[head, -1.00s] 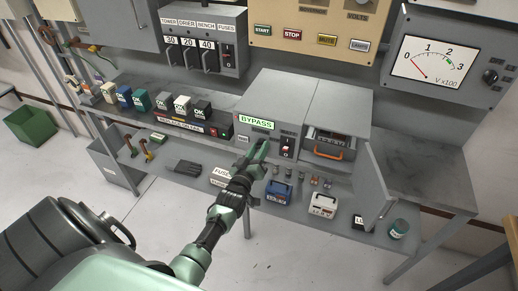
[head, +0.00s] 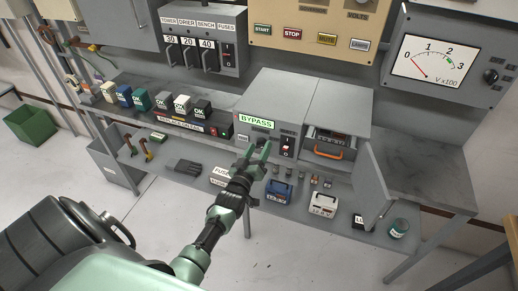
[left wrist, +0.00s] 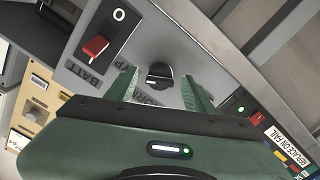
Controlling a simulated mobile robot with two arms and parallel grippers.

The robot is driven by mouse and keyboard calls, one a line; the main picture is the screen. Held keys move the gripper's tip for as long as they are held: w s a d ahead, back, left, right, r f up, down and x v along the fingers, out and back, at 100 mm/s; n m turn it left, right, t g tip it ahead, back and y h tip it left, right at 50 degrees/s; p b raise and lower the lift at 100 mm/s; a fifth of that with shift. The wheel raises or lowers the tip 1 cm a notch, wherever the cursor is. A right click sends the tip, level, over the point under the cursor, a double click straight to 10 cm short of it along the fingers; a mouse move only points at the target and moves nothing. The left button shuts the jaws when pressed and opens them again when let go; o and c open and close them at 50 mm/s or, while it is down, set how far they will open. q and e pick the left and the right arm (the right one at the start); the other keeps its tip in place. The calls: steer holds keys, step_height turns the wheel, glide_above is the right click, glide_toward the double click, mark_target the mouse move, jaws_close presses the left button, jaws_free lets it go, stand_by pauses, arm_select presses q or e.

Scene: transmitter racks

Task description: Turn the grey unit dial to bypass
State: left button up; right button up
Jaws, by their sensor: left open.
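The grey unit (head: 272,92) stands on the bench, with a green BYPASS sign (head: 256,123) on its front. The left wrist view shows its black dial (left wrist: 160,75) with a pale pointer line, and partly covered lettering around it. My left gripper (head: 259,149) is in front of the unit's face, below the sign. Its fingers are apart, one on each side of the dial in the left wrist view (left wrist: 158,88). I cannot tell whether they touch it. In the head view the gripper hides the dial. My right gripper is not in view.
A red rocker switch (left wrist: 95,46) sits near the dial; it also shows in the head view (head: 287,142). An open grey cabinet door (head: 375,183) stands to the right. Blue (head: 278,193) and white (head: 323,204) handled boxes lie on the lower shelf.

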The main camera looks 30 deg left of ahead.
arm_select(q)
steer(key=v, duration=0.7)
steer(key=shift+s+b, duration=0.2)
steer(key=shift+b, duration=0.15)
steer(key=shift+f, duration=0.1)
steer(key=s+d+f+m+g+h, duration=0.1)
steer(key=s+d+f+m+g, duration=0.3)
steer(key=f, duration=0.6)
steer(key=s+d+f+g+h, duration=0.1)
steer(key=s+d+f+h, duration=0.1)
steer(key=s+f, duration=0.5)
steer(key=s+d+f+m+g+h, duration=0.1)
steer(key=s+d+f+g, duration=0.25)
steer(key=f, duration=0.85)
steer(key=s+d+f+m+g, duration=0.1)
steer(key=s+f, duration=0.4)
steer(key=s, duration=0.5)
steer(key=s+d+f+m+g, duration=0.1)
steer(key=s+f+m+g, duration=0.2)
steer(key=s, duration=0.7)
steer(key=s+d+f+m+g, duration=0.1)
steer(key=s+f+m+g, duration=0.1)
steer(key=s+f+g, duration=0.2)
steer(key=s+f, duration=0.3)
steer(key=s, duration=0.3)
steer(key=shift+s, duration=0.3)
steer(key=shift+w, duration=0.1)
